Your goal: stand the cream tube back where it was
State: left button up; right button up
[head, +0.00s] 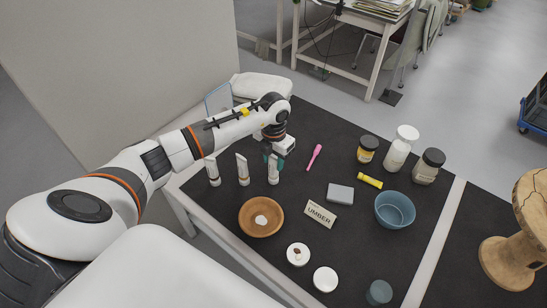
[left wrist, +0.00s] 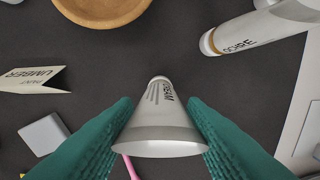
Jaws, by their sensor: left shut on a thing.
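The cream tube (head: 273,174) is a white tube, upright at the right end of a row of similar tubes. My left gripper (head: 274,157) is shut on it from above. In the left wrist view, the cream tube (left wrist: 160,128) sits between the teal fingers of my left gripper (left wrist: 160,138), its label partly readable. I cannot tell whether its lower end touches the black mat (head: 300,130). Two other white tubes, one in the middle (head: 242,170) and one at the left (head: 212,172), stand beside it. My right gripper is not in view.
A brown bowl (head: 259,230) and an umber card (head: 319,215) lie nearer the front. A pink tool (head: 314,157), a grey block (head: 340,194) and a blue bowl (head: 394,211) are to the right. An ochre tube (left wrist: 250,32) shows near the gripper.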

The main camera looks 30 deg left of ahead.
pick_arm(q)
jog(key=shift+f, duration=0.1)
jog(key=o, duration=0.9)
jog(key=shift+o, duration=0.2)
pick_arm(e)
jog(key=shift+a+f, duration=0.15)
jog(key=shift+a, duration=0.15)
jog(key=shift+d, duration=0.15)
pick_arm(q)
jog(key=shift+r, duration=0.35)
notch_tip(320, 180, up, 12)
jog(key=b, duration=0.1)
jog(key=shift+f+b, duration=0.2)
jog(key=shift+b, duration=0.1)
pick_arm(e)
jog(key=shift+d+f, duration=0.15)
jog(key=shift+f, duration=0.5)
